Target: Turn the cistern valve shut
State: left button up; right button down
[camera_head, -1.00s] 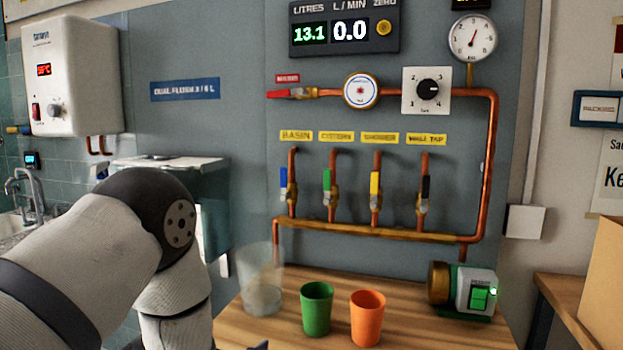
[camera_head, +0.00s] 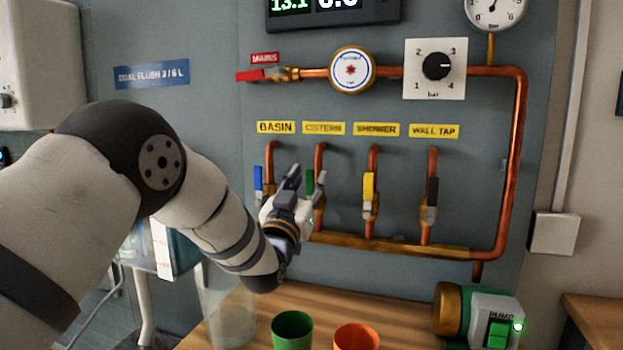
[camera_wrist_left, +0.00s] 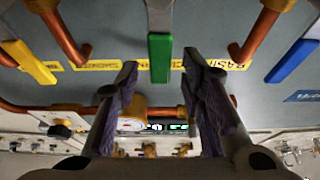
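The cistern valve has a green lever handle (camera_head: 310,182) on a copper pipe under the "CISTERN" label (camera_head: 324,128). The handle hangs vertical, in line with its pipe. My left gripper (camera_head: 308,174) is at this valve, its fingers open and pointing up towards the lever, partly hiding the valve body. In the left wrist view the green handle (camera_wrist_left: 160,58) stands between the two spread fingertips (camera_wrist_left: 160,68), with a gap visible on each side. Whether a finger touches it cannot be told. My right gripper is not in view.
The basin valve's blue handle (camera_head: 258,179) is close on the left, the shower valve's yellow handle (camera_head: 369,189) on the right. A brass manifold (camera_head: 390,244) runs below. A clear cup (camera_head: 231,318), green cup (camera_head: 292,331) and orange cup (camera_head: 356,338) stand on the wooden bench.

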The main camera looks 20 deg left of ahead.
pick_arm(q)
jog(key=shift+x, duration=0.85)
jog(key=shift+r, duration=0.15)
grip_shut()
